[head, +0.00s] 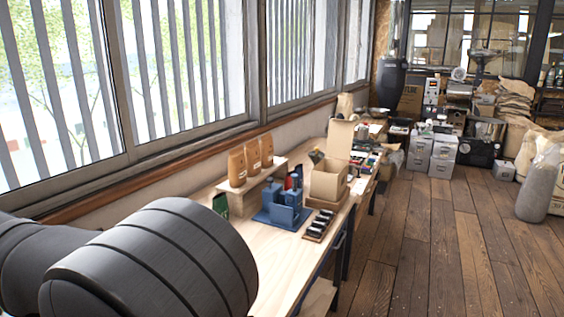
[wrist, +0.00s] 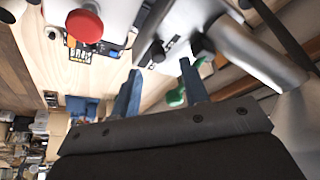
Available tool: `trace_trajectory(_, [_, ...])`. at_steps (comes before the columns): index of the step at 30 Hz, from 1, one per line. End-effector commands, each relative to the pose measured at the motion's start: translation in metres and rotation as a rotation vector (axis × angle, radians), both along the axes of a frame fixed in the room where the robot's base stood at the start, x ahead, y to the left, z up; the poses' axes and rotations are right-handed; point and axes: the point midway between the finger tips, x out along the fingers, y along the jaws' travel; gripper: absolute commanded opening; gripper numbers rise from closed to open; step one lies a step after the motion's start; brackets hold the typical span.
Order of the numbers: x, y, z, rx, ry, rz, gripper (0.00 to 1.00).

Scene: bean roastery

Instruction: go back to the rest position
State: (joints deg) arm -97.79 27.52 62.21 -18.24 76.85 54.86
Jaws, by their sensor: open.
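My gripper (wrist: 160,67) shows in the wrist view, its two blue-grey fingers apart with nothing between them. In the wrist view it is close to a metal machine with a red round knob (wrist: 85,25); I cannot tell whether anything touches. The gripper is not visible in the head view, where only a dark link of my arm fills the lower left. A wooden workbench (head: 276,262) runs along the windows in the head view.
On the bench are a blue holder (head: 282,211), a small shelf with brown bags (head: 252,160), an open cardboard box (head: 328,180) and a tray of dark jars (head: 318,226). A green thing (wrist: 175,97) lies beside the fingers.

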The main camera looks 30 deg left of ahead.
Motion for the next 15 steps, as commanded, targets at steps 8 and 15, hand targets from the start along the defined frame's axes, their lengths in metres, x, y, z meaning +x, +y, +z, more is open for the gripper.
trace_trajectory(8, [-0.016,-0.015,0.054,0.004,0.001,0.002,0.41])
trace_trajectory(15, [-0.030,-0.028,0.098,0.004,0.002,0.003,0.41])
